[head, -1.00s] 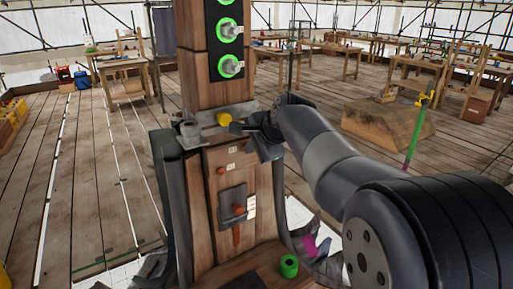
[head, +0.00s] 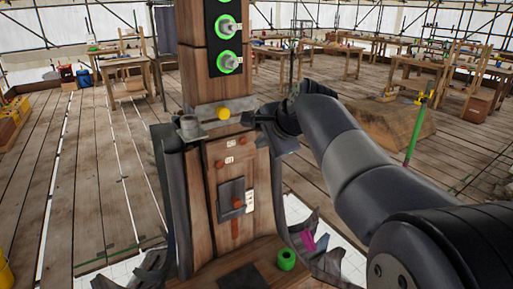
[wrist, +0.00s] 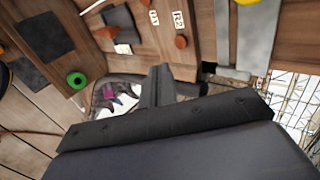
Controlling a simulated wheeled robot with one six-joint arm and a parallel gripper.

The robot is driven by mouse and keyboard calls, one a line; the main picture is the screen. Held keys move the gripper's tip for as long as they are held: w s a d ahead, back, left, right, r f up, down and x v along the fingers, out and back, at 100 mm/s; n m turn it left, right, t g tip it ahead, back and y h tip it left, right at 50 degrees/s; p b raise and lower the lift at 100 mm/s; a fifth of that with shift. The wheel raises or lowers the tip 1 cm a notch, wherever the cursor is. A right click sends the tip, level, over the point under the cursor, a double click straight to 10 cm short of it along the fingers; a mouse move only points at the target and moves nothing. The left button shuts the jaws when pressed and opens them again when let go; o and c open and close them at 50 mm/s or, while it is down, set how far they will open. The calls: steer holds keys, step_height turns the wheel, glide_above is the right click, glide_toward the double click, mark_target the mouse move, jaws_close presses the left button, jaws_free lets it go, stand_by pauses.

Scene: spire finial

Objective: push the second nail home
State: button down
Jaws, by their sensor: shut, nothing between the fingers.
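The second nail (wrist: 181,41), a copper-coloured round head, sits in the wooden face right beside the label R2 (wrist: 178,20). How far it stands out is unclear. Another copper nail (head: 220,164) shows at the left of the lower label (head: 229,159). My gripper (head: 256,119) is shut and empty at the upper right of the wooden face. In the wrist view its dark fingers (wrist: 158,78) are together, apart from the nail in the picture.
A yellow knob (head: 223,113) sits on a grey metal band (head: 208,125) left of my gripper. A green ring (head: 286,260) rests on the base. Jagged dark sheet pieces (head: 325,262) stand at the right.

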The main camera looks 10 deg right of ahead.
steer(key=v, duration=0.6)
steer(key=shift+b, duration=0.3)
